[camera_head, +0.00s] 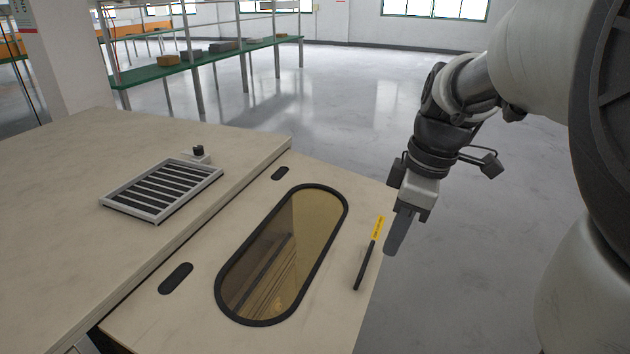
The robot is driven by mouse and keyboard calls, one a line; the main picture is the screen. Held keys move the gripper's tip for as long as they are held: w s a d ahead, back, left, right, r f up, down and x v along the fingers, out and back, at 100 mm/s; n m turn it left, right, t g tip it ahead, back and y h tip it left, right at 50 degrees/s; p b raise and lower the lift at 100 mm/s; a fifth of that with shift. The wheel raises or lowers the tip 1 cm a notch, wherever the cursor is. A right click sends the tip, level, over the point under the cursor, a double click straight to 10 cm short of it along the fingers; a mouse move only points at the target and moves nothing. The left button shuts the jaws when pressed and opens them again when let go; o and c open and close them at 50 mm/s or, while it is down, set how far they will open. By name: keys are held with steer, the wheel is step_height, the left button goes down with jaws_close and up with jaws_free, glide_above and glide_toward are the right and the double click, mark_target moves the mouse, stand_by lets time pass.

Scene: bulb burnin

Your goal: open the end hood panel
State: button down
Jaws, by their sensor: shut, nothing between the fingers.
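The end hood panel (199,295) is a beige sloping surface with a long oval amber window (285,255) in a black rim. A black bar handle (365,265) runs near the panel's right edge, with a yellow label (378,228) at its upper end. My gripper (392,248) points down just to the right of the handle and label. It looks shut and empty. In the picture a small gap lies between it and the handle; whether they touch in depth I cannot tell. The panel lies against the neighbouring top along a straight seam and looks closed.
The beige top (75,190) at left carries a vent grille (162,190) and a small black knob (198,152). Two black oval slots (175,278) sit by the seam. Green shelving (205,58) stands behind. The grey floor right of the panel is open.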

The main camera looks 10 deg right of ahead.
mark_target(368, 299)
steer(key=f, duration=0.4)
steer(key=a+f, duration=0.1)
steer(key=f, duration=0.4)
steer(key=w+a+f, duration=0.1)
steer(key=f, duration=0.3)
steer(key=shift+f, duration=0.2)
step_height(368, 299, down, 10)
steer(key=w+a+b, duration=0.1)
steer(key=a+b, duration=0.1)
steer(key=b, duration=0.6)
steer(key=shift+w+f+b, duration=0.15)
steer(key=shift+b, duration=0.2)
